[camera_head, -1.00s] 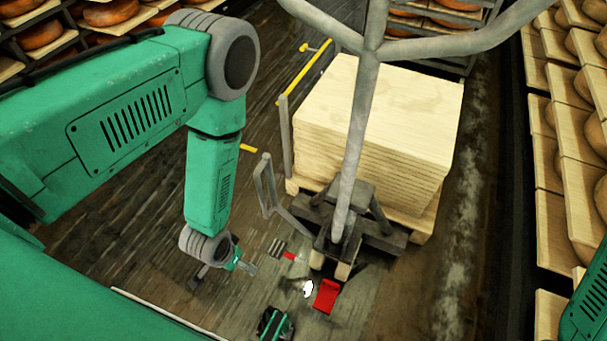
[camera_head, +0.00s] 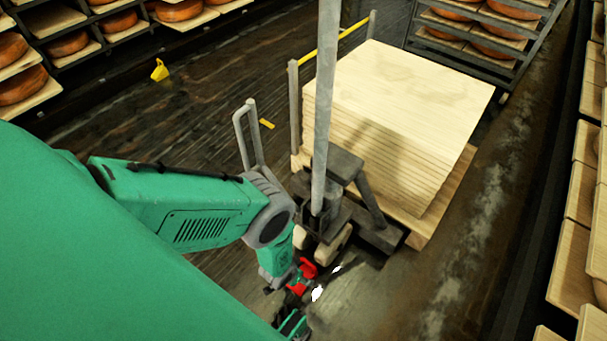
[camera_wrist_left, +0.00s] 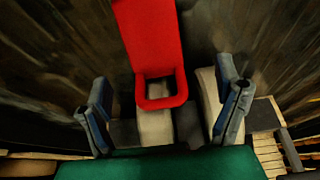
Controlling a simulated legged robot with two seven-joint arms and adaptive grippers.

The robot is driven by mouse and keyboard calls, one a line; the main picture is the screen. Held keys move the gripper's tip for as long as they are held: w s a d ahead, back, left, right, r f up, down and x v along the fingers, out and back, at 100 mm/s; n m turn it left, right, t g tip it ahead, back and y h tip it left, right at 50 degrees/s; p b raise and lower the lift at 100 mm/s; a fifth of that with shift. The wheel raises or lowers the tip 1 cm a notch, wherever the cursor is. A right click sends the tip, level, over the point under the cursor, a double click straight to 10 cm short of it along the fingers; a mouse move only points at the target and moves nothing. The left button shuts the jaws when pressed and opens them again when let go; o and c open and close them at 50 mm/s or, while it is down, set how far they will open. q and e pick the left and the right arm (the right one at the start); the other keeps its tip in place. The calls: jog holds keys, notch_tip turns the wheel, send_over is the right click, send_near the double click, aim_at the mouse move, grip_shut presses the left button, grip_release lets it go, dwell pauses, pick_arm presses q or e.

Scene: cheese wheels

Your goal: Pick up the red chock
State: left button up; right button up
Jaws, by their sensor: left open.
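The red chock (camera_head: 308,268) lies on the floor by the front of the loaded cart, partly covered by my left gripper (camera_head: 290,284) in the head view. In the left wrist view the chock (camera_wrist_left: 150,40) shows a flat red plate and a square loop at its near end. My left gripper (camera_wrist_left: 163,80) is open, with one finger on each side of the loop and a visible gap to each. I cannot tell how far the fingers are above the chock. My right gripper is not in view.
The cart's grey frame and pole (camera_head: 325,120) stand just behind the chock, with pale wheels (camera_head: 340,240) close to it. A stack of wooden boards (camera_head: 400,120) sits behind. Cheese racks (camera_head: 470,35) line the sides. Floor right of the chock is clear.

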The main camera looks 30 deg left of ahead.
aim_at(310, 270)
pick_arm(q)
jog(key=shift+d+b+x, duration=0.15)
jog(key=shift+b+x, duration=0.25)
jog(key=shift+x, duration=0.3)
jog(key=shift+d+b+x, duration=0.15)
jog(key=shift+b+x, duration=0.25)
jog(key=shift+x, duration=0.3)
jog(key=b+x, duration=0.2)
jog(key=x, duration=0.1)
jog(key=shift+f+b, duration=0.3)
jog(key=shift+b, duration=0.1)
jog(key=shift+w+f, duration=0.2)
jog(key=shift+f, duration=0.1)
jog(key=shift+d+r, duration=0.1)
jog(key=c, duration=1.5)
